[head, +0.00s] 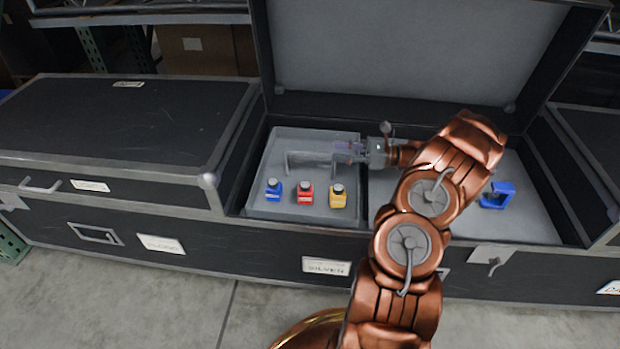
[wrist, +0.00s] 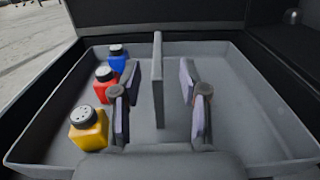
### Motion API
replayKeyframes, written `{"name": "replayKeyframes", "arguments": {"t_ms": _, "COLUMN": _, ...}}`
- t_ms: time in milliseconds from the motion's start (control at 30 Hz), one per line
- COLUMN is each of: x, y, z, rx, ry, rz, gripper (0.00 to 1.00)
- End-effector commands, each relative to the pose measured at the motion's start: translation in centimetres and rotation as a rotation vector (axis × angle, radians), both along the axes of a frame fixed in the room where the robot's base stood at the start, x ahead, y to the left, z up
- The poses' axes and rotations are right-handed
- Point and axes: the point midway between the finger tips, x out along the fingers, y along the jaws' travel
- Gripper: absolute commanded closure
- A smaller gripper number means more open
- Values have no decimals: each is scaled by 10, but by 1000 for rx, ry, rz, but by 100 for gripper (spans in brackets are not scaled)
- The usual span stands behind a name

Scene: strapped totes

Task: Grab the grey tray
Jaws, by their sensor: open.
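The grey tray (head: 290,141) sits in the left part of the open case and fills much of the wrist view (wrist: 232,92). Its upright grey handle (head: 310,158) crosses its middle and stands between my fingers in the wrist view (wrist: 157,72). My gripper (head: 347,152) is open over the tray, with one finger on each side of the handle and a visible gap on both sides. Along one side of the tray stand a blue bottle (head: 274,190), a red bottle (head: 305,194) and a yellow bottle (head: 338,196).
The open black case (head: 400,270) labelled SILVER has its lid (head: 390,50) raised behind. A blue object (head: 497,195) lies in its right part. A closed case (head: 120,120) stands at left, another at right. My arm hides part of the case's middle.

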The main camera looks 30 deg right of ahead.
Motion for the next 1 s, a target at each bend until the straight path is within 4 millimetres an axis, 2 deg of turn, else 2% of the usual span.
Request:
{"name": "replayKeyframes", "arguments": {"t_ms": 267, "x": 16, "y": 21, "z": -4, "rx": -1, "ry": -2, "rz": 4, "gripper": 56}}
{"name": "replayKeyframes", "arguments": {"t_ms": 467, "x": 30, "y": 42, "z": -15, "rx": -1, "ry": 1, "rz": 5, "gripper": 56}}
{"name": "replayKeyframes", "arguments": {"t_ms": 600, "x": 40, "y": 53, "z": -12, "rx": -1, "ry": 1, "rz": 3, "gripper": 56}}
{"name": "replayKeyframes", "arguments": {"t_ms": 900, "x": 44, "y": 56, "z": -10, "rx": -1, "ry": 0, "rz": 2, "gripper": 56}}
{"name": "replayKeyframes", "arguments": {"t_ms": 1000, "x": 44, "y": 56, "z": -10, "rx": -1, "ry": 0, "rz": 2, "gripper": 65}}
